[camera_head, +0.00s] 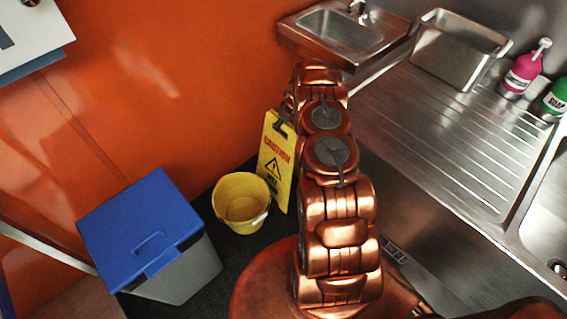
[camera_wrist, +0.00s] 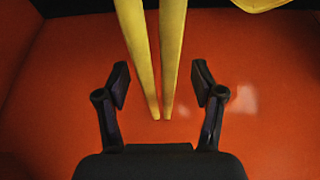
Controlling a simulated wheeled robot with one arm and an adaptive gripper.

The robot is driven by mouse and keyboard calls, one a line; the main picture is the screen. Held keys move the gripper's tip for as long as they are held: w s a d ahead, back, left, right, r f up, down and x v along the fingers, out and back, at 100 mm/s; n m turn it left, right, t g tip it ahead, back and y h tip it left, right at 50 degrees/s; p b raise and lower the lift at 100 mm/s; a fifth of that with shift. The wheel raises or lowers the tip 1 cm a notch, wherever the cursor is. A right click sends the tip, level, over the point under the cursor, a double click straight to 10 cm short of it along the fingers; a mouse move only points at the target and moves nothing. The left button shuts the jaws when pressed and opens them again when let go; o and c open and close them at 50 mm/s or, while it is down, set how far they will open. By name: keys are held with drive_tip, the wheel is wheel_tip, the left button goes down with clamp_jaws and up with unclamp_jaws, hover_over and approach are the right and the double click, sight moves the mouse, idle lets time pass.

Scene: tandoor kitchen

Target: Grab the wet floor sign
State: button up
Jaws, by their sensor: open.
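The yellow wet floor sign (camera_head: 275,160) stands upright on the dark floor by the orange wall, with red "CAUTION" lettering and a black triangle. My arm hides part of its right side in the head view. In the wrist view the sign (camera_wrist: 139,45) shows edge-on as two yellow panels narrowing together toward my gripper (camera_wrist: 162,84). My gripper is open, with one finger on each side of the sign's narrow end. I see gaps between the fingers and the panels. In the head view my gripper is mostly hidden by my arm near the sign's top.
A yellow bucket (camera_head: 241,202) stands just left of the sign. A grey bin with a blue lid (camera_head: 142,222) is further left. A steel counter (camera_head: 450,150) and a small wall sink (camera_head: 345,30) lie to the right and behind. The orange wall is close behind the sign.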

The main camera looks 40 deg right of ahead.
idle(0.4)
clamp_jaws()
idle(0.4)
